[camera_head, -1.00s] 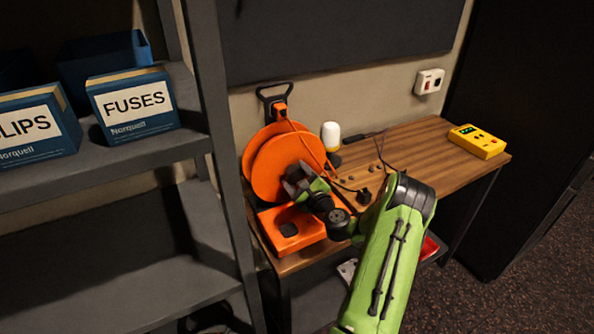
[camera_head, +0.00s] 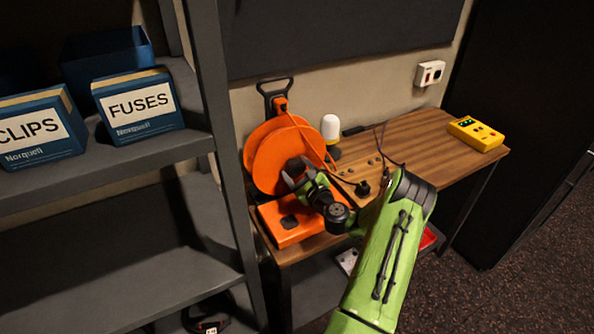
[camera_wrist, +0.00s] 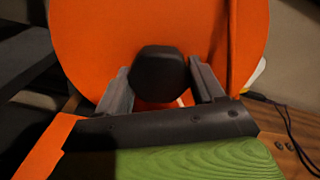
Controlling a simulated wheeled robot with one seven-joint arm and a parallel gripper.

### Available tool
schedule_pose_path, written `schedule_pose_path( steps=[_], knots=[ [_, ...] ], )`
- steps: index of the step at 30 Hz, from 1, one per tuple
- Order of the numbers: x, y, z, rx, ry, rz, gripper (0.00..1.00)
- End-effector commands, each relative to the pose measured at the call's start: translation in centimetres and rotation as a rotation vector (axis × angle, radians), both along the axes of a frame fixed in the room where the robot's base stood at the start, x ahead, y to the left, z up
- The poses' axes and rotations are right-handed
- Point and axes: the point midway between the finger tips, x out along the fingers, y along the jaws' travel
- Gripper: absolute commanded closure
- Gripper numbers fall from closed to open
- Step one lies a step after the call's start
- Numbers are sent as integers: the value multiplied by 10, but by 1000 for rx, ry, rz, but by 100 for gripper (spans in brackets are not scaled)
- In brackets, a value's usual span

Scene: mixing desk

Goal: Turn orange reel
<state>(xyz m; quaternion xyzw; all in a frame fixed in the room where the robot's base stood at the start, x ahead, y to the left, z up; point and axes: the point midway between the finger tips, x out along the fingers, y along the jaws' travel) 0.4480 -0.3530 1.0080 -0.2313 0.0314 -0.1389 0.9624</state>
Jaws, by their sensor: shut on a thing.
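The orange reel (camera_head: 278,150) stands upright on its orange base (camera_head: 275,225) at the left end of the wooden desk. In the wrist view the reel's orange disc (camera_wrist: 100,45) fills most of the upper picture. A black knob (camera_wrist: 158,72) stands out from the disc's face. My gripper (camera_head: 297,177) is at the lower right of the disc. In the wrist view my gripper (camera_wrist: 160,90) has one finger on each side of the knob and is shut on it. The knob is mostly hidden by my fingers in the head view.
A grey shelf with boxes marked FUSES (camera_head: 138,105) and CLIPS (camera_head: 38,130) stands close on the left. A white-topped lamp (camera_head: 331,128), cables and a yellow meter (camera_head: 476,134) are on the wooden desk (camera_head: 425,145). A wall socket (camera_head: 429,73) is behind.

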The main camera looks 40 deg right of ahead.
Motion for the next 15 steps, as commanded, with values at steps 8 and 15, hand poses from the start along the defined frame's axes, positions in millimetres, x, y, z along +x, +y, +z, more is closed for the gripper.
schedule_pose_path(
  steps=[8, 15],
  knots=[
    [-1, 0, -4, 2, 9, -1, 10],
    [-7, 1, -4, 3, 8, -1, 10]
  ],
)
